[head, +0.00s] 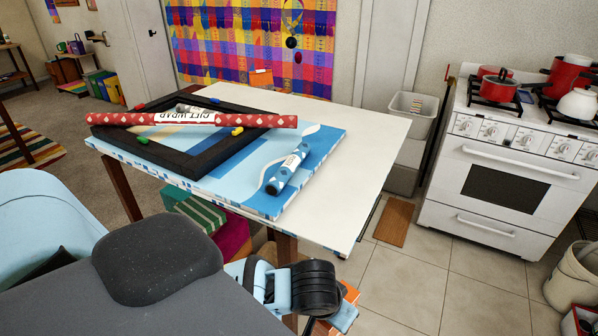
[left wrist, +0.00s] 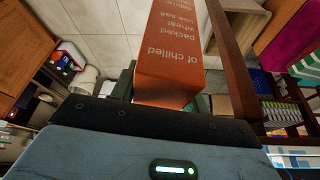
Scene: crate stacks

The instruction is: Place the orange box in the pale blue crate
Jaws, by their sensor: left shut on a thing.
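The orange box (left wrist: 178,50) with white printed text is held by my left gripper and fills the upper middle of the left wrist view. In the head view only small orange parts of the box (head: 351,291) show at the bottom centre, behind the gripper. My left gripper (head: 338,305) is shut on it, low in front of the table's near right corner. The fingertips are largely hidden in the left wrist view. I cannot make out a pale blue crate for certain; a stack with a light grey top crate (head: 399,103) stands by the stove. My right gripper is not in view.
The white table (head: 372,140) carries a blue striped board, a black frame, a red gift-wrap roll (head: 190,118) and a blue roll (head: 287,168). A green striped box (head: 200,212) is under it. A stove (head: 505,170) stands right; tiled floor between is mostly clear.

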